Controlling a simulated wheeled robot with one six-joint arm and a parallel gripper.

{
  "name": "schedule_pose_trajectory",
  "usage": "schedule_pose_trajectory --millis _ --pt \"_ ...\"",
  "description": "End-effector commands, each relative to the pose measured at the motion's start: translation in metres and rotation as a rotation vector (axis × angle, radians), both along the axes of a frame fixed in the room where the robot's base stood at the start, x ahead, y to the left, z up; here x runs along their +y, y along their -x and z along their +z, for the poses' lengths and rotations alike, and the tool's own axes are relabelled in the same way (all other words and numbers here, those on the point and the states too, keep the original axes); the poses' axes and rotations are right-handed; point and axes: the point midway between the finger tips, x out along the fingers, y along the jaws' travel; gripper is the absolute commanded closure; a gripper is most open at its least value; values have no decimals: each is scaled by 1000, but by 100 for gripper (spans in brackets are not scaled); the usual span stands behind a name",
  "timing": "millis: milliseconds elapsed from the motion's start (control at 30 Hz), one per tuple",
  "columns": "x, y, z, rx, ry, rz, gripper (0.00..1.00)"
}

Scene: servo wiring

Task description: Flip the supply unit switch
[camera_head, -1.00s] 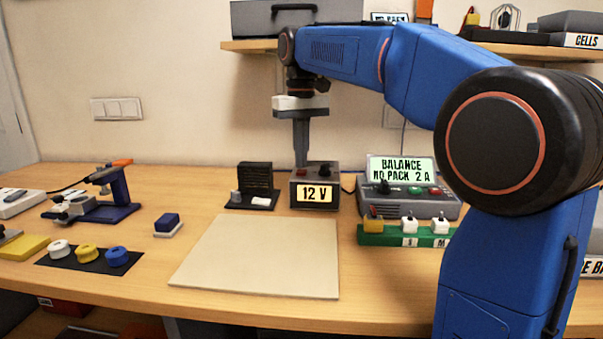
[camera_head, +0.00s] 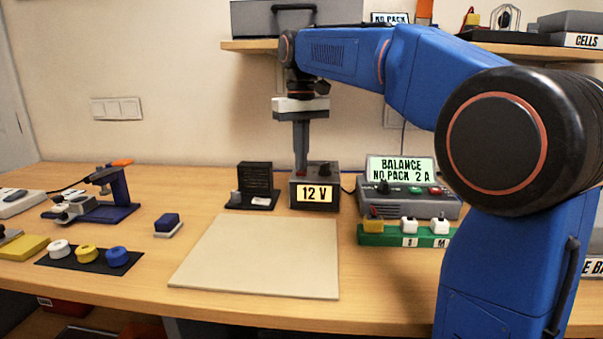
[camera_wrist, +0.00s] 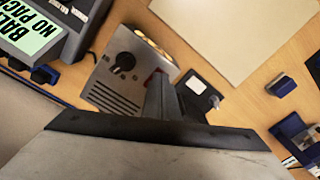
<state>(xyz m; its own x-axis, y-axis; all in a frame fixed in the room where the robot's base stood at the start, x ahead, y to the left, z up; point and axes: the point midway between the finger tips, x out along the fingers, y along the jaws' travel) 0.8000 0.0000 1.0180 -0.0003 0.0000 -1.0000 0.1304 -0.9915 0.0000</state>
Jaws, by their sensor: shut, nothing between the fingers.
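The supply unit (camera_head: 315,194) is a dark grey box with a lit 12 V display on its front, standing at the back of the table. In the wrist view its grey top (camera_wrist: 117,75) carries a black knob (camera_wrist: 124,62) and slots. A red switch (camera_wrist: 158,76) shows only partly beside my finger. My gripper (camera_head: 302,166) points straight down, shut and empty, with its tips at the left part of the unit's top, at or just above the switch. I cannot tell whether they touch it; the fingers hide most of it.
A balance charger (camera_head: 415,197) stands just right of the unit, and a small black rack (camera_head: 256,180) stands close on its left. A beige mat (camera_head: 257,256) lies clear in front. The shelf (camera_head: 250,45) is above and behind.

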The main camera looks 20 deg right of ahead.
Motion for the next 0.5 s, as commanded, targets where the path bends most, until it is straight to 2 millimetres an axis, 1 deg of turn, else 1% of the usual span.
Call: schedule_pose_trajectory --millis 500 --pt "0 0 -7 0 0 0 100"
